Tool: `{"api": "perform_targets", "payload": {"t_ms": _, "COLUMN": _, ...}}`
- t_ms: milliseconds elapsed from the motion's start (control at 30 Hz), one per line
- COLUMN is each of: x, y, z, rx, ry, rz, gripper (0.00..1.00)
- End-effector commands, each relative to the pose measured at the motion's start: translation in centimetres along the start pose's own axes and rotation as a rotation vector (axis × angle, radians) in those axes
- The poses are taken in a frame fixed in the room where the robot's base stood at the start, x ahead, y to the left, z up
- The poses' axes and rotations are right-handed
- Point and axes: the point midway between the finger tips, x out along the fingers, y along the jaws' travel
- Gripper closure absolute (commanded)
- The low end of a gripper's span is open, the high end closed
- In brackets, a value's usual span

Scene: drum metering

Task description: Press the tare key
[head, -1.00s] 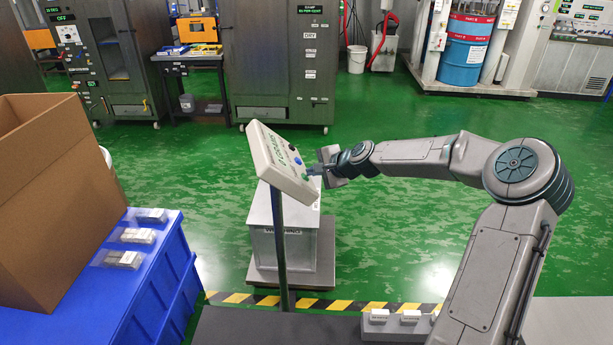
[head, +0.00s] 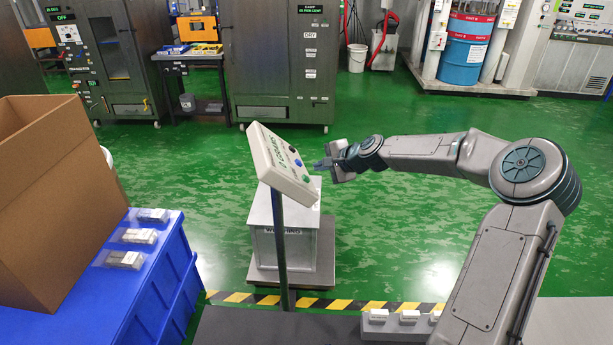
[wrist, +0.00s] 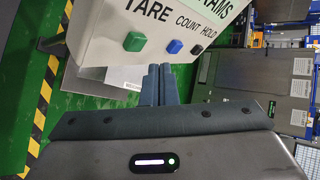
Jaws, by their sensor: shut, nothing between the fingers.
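The scale's indicator box (head: 268,165) is a pale, tilted panel on a post, with a green display reading in grams. A blue key (wrist: 174,46) is by COUNT and a black key (wrist: 197,48) is by HOLD. My gripper (head: 318,165) is to the right of the panel, apart from it. In the wrist view its fingers (wrist: 158,75) are together and empty, below the blue key and right of the green one.
A blue crate (head: 125,280) carries an open cardboard box (head: 50,170) at left. Small white-topped blocks (head: 409,316) sit at the front. Green floor is clear beyond the arm.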

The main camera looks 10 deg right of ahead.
Motion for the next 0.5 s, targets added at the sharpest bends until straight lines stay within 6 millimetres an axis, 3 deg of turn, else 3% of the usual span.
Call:
{"api": "perform_targets", "payload": {"t_ms": 300, "x": -2.3, "y": -1.8, "z": -1.6, "rx": 0.001, "ry": 0.001, "rz": -0.001, "gripper": 1.0}}
{"api": "perform_targets", "payload": {"t_ms": 500, "x": -2.4, "y": -1.8, "z": -1.8, "rx": 0.0, "ry": -0.001, "rz": 0.0, "gripper": 1.0}}
